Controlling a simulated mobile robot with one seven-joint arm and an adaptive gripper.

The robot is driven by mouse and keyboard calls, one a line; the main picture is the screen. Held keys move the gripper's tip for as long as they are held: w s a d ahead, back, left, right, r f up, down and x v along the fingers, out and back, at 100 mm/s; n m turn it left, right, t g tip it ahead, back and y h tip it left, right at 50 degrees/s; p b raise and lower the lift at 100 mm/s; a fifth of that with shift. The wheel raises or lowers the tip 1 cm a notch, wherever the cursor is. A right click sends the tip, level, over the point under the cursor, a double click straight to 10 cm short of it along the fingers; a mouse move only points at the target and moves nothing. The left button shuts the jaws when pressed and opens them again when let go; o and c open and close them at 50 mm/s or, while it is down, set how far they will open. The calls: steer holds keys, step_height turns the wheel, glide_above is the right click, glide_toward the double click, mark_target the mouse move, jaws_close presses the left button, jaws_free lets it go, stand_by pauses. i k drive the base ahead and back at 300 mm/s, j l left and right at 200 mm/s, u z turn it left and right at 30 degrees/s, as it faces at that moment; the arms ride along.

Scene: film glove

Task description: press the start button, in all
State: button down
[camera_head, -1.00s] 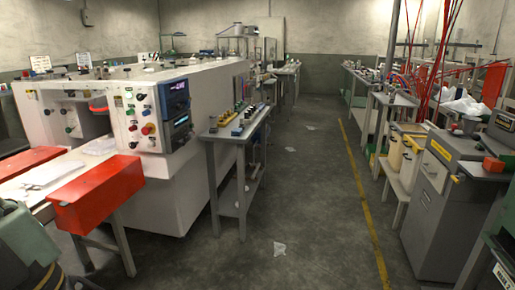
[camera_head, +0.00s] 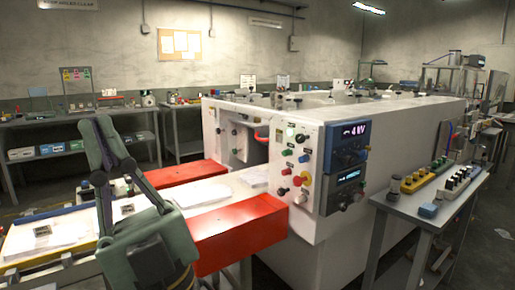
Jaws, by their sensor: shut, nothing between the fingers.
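The machine's control panel (camera_head: 317,165) is on the corner of a large white machine (camera_head: 345,250). Labels are too small to read, so I cannot tell which is the start button. My gripper (camera_head: 97,122) is at lower left, in front of the white bed, fingers pointing up. It is shut and empty, well left of the panel and apart from it.
Red boxes (camera_head: 242,233) flank the white bed (camera_head: 222,190), between my gripper and the panel. Blue display units (camera_head: 352,150) are on the panel's right. A grey side table (camera_head: 425,220) with terminal blocks stands at right. Shelves (camera_head: 75,128) line the back left wall.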

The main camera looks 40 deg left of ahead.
mark_target(286, 152)
steer(key=i+j+u, duration=0.1)
steer(key=i+u, duration=0.35)
steer(key=i+l+u, duration=0.1)
steer(key=i+u, duration=0.3)
steer(key=i, duration=0.3)
steer(key=i+u, duration=0.15)
steer(key=u, duration=0.2)
